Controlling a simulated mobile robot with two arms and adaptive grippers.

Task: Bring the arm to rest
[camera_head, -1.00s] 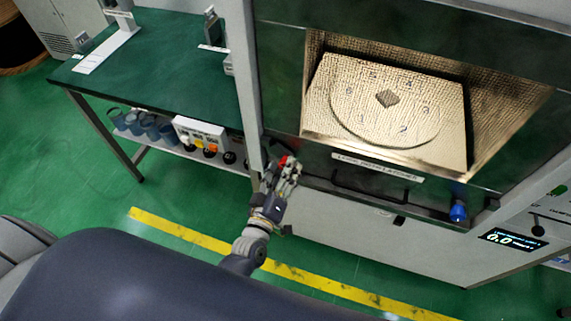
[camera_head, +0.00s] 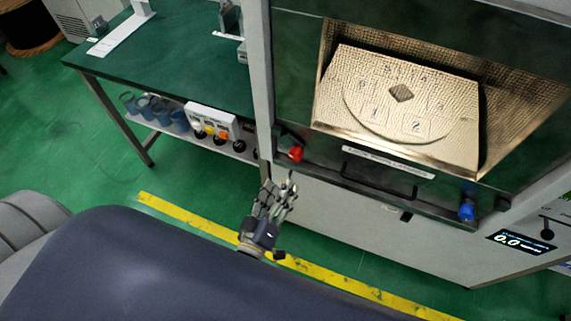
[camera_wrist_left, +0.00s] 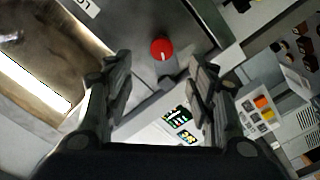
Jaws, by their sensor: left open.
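My left gripper (camera_head: 276,199) is open and empty in the head view. It is in front of the microwave generator (camera_head: 345,205), below the red knob (camera_head: 296,154) and apart from it. In the left wrist view the two fingers (camera_wrist_left: 160,95) are spread wide, with the red knob (camera_wrist_left: 162,48) showing beyond them and nothing between the fingertips. My right gripper is in neither view.
The generator's lit chamber (camera_head: 400,100) holds a numbered round plate with a small patterned block (camera_head: 401,93). A blue knob (camera_head: 467,208) is at the front right. A green table (camera_head: 170,65) stands at left. A yellow floor line (camera_head: 190,218) crosses the green floor.

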